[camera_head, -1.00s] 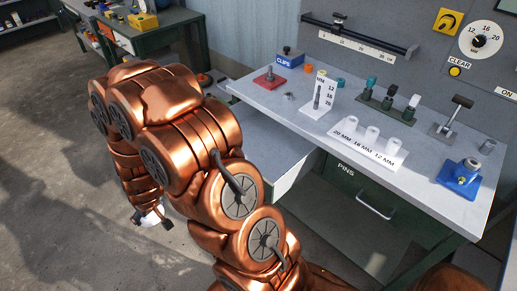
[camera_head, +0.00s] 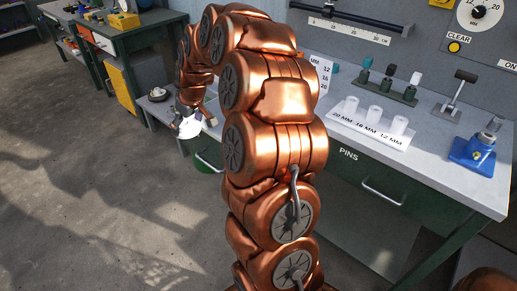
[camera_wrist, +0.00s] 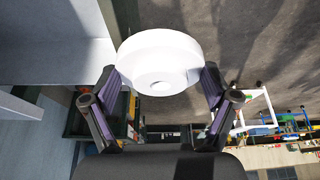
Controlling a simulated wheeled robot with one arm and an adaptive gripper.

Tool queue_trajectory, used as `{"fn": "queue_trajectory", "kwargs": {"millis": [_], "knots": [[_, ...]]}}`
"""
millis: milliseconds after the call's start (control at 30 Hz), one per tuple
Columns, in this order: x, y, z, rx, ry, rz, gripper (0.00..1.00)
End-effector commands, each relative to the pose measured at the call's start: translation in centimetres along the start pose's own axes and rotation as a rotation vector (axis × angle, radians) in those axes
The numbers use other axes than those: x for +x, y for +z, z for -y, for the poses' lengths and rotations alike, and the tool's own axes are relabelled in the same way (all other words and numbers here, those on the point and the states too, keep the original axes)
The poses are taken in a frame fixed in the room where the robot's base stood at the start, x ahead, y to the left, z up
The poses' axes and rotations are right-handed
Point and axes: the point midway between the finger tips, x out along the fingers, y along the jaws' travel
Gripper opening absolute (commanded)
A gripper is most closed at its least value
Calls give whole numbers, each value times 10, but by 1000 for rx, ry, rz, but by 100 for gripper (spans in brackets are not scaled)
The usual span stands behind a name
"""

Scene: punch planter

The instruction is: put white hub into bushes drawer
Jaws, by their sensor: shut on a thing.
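The white hub (camera_wrist: 160,60) is a thick round disc with a small recess in its middle. In the wrist view it sits between the two fingers of my gripper (camera_wrist: 160,78), which is shut on it. In the head view the hub (camera_head: 190,128) shows as a small white shape under my gripper (camera_head: 192,113), held above an open drawer (camera_head: 209,160) with a green front, at the left of the bench. My arm hides much of this drawer. No bushes label is readable.
A drawer marked PINS (camera_head: 348,154) is shut under the bench top (camera_head: 450,178). A white holder (camera_head: 372,128) with several white cylinders and a blue fixture (camera_head: 472,150) stand on the bench. Another bench (camera_head: 150,22) is at the back left. The floor at left is clear.

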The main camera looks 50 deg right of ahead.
Motion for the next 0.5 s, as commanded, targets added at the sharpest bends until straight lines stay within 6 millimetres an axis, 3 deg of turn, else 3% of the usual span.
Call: {"fn": "queue_trajectory", "kwargs": {"millis": [33, 200, 300, 500], "knots": [[-5, 7, -22, 13, 6, -6, 44], [-20, 39, -83, 37, 15, -6, 44], [-16, 64, -111, 48, 18, -2, 44], [2, 99, -139, 62, 23, -1, 44]]}}
